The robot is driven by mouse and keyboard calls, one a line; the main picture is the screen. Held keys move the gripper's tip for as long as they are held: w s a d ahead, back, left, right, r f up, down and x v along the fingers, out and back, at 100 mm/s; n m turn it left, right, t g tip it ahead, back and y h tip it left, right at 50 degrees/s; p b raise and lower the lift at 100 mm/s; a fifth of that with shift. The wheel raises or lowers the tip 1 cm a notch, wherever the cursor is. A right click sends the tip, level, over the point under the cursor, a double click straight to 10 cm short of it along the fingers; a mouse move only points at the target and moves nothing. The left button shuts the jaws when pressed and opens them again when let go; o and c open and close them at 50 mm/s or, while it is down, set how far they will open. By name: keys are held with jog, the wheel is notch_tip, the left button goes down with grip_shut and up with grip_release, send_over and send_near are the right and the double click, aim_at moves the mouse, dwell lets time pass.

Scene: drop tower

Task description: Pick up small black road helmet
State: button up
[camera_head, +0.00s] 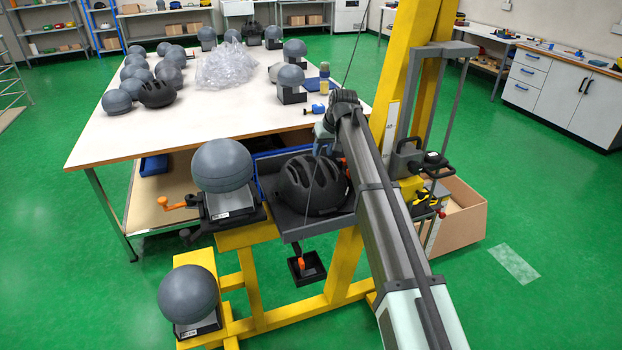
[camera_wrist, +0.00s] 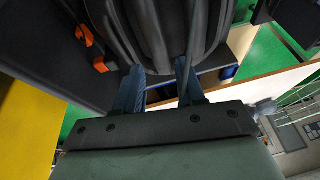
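A black road helmet (camera_head: 312,186) with vents sits on a dark grey tray (camera_head: 292,229) mounted on the yellow frame, just left of my arm. In the wrist view the ribbed black helmet (camera_wrist: 165,25) fills the top middle, close to my fingertips. My gripper (camera_wrist: 159,72) has its two blue-grey fingers apart, with a gap between them, at the helmet's near edge. I cannot tell whether they touch it. In the head view my gripper (camera_head: 324,140) is at the helmet's far upper right side, partly hidden by my arm.
Another black helmet (camera_head: 157,94) lies on the white table (camera_head: 215,115) among several grey headforms. A grey headform (camera_head: 222,165) stands just left of the tray, another (camera_head: 188,294) lower down. The yellow column (camera_head: 405,60) rises beside my arm. An orange part (camera_wrist: 100,65) lies near my left finger.

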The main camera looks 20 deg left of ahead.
aim_at(320, 159)
jog(key=shift+x, duration=3.15)
jog(key=shift+s, duration=0.1)
jog(key=shift+c, duration=0.2)
jog(key=shift+d, duration=0.1)
grip_shut()
